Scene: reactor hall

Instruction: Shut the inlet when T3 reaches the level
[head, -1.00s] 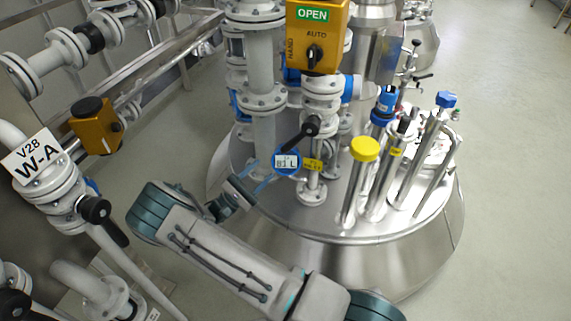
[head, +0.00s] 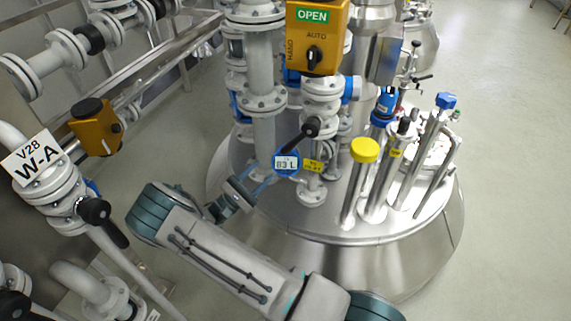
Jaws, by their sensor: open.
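The steel vessel (head: 300,232) fills the middle of the head view, with pipes and valves on its lid. A round blue display (head: 286,162) on the piping reads 83 L. A yellow tag hangs to its right; its print is too small to read. A hand valve with a black-knobbed lever (head: 302,132) is just above the display. A yellow actuator box (head: 318,40) above shows a green OPEN sign and a black HAND/AUTO knob pointing up. No T3 label is readable. My gripper (head: 262,187) is open, with its fingers just left of and below the display; whether they touch anything is unclear.
At left are pipes with a white V28 W-A label (head: 33,158), a black-handled valve (head: 97,211) and another yellow actuator (head: 97,127). Metal tubes, one with a yellow cap (head: 365,150), rise from the lid at right. The floor at right is clear.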

